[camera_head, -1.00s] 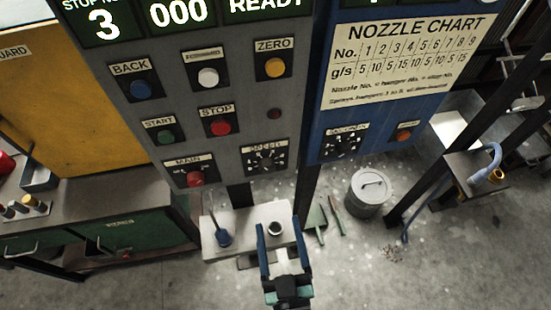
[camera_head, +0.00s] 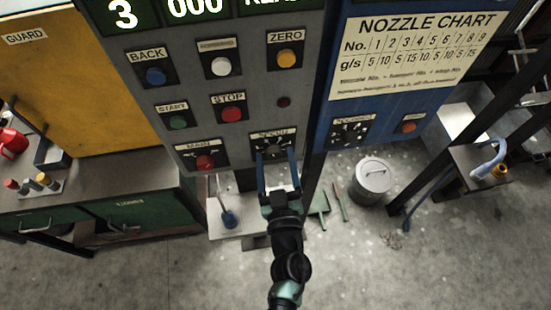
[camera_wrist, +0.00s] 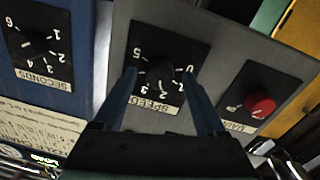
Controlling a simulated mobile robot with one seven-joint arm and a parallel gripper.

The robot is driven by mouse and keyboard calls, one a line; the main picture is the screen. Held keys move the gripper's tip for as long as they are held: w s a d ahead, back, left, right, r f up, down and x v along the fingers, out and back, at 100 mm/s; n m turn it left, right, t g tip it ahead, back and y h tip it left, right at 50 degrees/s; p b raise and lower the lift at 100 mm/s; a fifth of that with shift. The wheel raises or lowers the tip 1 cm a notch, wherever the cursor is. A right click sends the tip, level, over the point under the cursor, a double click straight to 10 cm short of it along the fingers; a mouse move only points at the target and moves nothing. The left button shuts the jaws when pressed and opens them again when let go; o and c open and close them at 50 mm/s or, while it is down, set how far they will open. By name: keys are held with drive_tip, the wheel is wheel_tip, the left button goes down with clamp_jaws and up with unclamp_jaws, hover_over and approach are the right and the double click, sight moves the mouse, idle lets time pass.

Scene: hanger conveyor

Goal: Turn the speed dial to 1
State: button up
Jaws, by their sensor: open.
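The speed dial (camera_head: 271,143) is a dark knob on a black plate at the lower right of the grey control panel. The wrist view shows its round knob (camera_wrist: 160,75) upside down, with white numbers around it and a SPEED label. Where its pointer stands is too unclear to tell. My gripper (camera_head: 277,156) is open in front of the dial, its two blue fingers spread to either side of the knob. In the wrist view my gripper (camera_wrist: 160,78) has a fingertip left and right of the knob, and contact cannot be made out.
A red main knob (camera_head: 205,162) sits left of the dial, with start, stop, back and zero buttons above. A seconds dial (camera_head: 351,132) is on the blue panel to the right. A white shelf (camera_head: 240,226) is below; a grey bin (camera_head: 373,182) stands on the floor.

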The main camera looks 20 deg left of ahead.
clamp_jaws()
idle(0.4)
drive_tip(key=shift+n, duration=0.3)
drive_tip(key=n+b, duration=0.1)
drive_tip(key=n, duration=0.3)
drive_tip(key=shift+f, duration=0.15)
drive_tip(key=shift+n+y+b, duration=0.3)
drive_tip(key=shift+n+b, duration=0.5)
drive_tip(key=shift+n, duration=1.4)
unclamp_jaws()
